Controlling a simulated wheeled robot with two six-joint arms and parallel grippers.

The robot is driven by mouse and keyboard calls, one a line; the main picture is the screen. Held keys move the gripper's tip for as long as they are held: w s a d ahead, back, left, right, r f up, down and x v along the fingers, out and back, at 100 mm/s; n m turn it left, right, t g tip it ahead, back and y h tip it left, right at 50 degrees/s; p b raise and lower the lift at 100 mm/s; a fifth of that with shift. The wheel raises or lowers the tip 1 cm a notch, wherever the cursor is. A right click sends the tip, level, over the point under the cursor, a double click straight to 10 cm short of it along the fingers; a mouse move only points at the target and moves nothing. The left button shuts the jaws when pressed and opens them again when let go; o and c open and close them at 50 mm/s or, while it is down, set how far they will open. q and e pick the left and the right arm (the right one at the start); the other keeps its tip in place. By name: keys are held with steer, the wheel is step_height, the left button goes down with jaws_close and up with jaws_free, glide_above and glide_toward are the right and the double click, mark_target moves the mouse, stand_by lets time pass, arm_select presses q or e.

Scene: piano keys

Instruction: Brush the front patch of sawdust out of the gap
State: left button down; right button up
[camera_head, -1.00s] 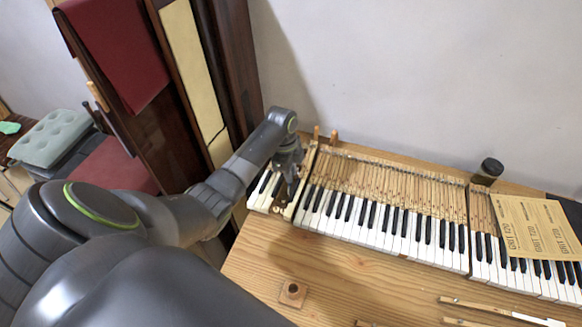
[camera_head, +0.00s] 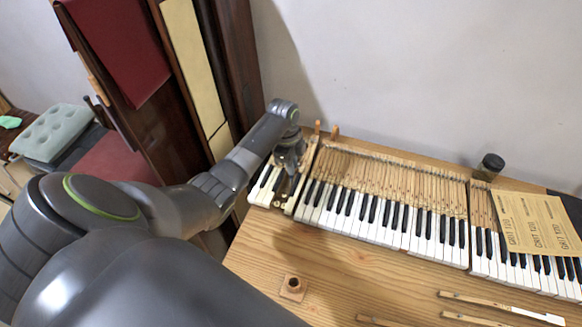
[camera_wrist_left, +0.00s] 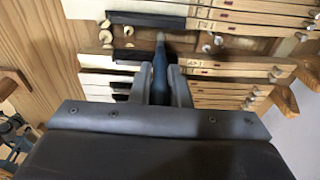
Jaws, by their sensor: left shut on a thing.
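My left gripper (camera_head: 286,182) points down over the gap near the left end of the keyboard (camera_head: 385,216). In the left wrist view its two fingers (camera_wrist_left: 158,85) are shut on the blue handle of a brush (camera_wrist_left: 160,68). The pale brush tip reaches into the gap (camera_wrist_left: 135,42) between the keys. Small pale round and curled bits (camera_wrist_left: 106,37) lie in the gap left of the tip, and similar bits (camera_wrist_left: 206,46) lie right of it. I cannot tell which are sawdust. The brush is hard to see in the head view. My right gripper is out of view.
A wooden block with a hole (camera_head: 293,287) and loose key sticks (camera_head: 500,307) lie on the bench (camera_head: 335,268). Sandpaper sheets (camera_head: 535,225) cover keys at right, and a dark jar (camera_head: 489,166) stands behind. A tall dark panel (camera_head: 240,60) stands at back left.

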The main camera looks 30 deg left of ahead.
arm_select(q)
steer(key=shift+w, duration=0.1)
steer(key=w+b, duration=0.1)
steer(key=w, duration=0.1)
steer(key=w+a+b, duration=0.1)
steer(key=b, duration=0.1)
steer(key=shift+w, duration=0.35)
stand_by(0.3)
steer(key=shift+r, duration=0.15)
step_height(320, 180, up, 7)
steer(key=p, duration=0.7)
steer(key=shift+r+p, duration=0.15)
steer(key=shift+p, duration=0.2)
steer(key=shift+s, duration=0.1)
